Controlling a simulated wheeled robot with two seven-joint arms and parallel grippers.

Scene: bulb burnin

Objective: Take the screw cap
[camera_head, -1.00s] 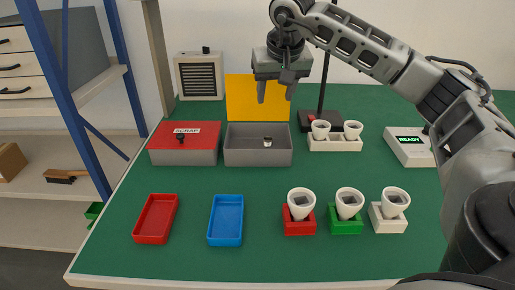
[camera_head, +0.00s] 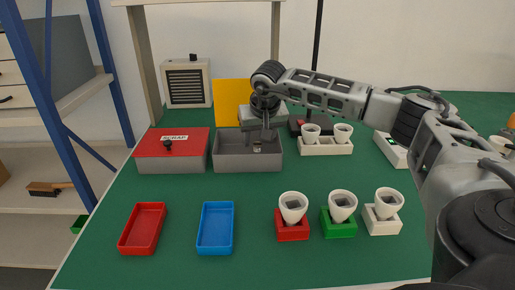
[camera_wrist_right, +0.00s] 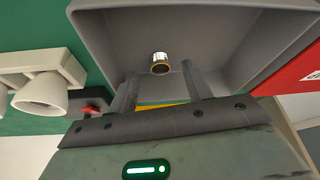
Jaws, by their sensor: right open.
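The screw cap (camera_head: 257,149), a small metallic piece, is inside the open grey box (camera_head: 232,160) with the yellow lid (camera_head: 231,103). In the right wrist view the cap (camera_wrist_right: 160,60) shows silver with a brassy rim and a dark middle. It lies on the bottom of the grey box (camera_wrist_right: 118,30). My right gripper (camera_head: 267,134) is at the box's opening, pointing down, with the cap just below its fingers. In the right wrist view the fingers (camera_wrist_right: 160,72) are apart, with the cap visible beyond their tips and nothing between them. My left gripper is out of view.
The box's walls surround the fingers. Left of it is a closed red-lidded scrap box (camera_head: 172,148). Right is a white holder (camera_head: 325,147) with two bulbs. Red (camera_head: 143,228) and blue (camera_head: 215,228) trays and three bulb stands (camera_head: 340,222) are in front.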

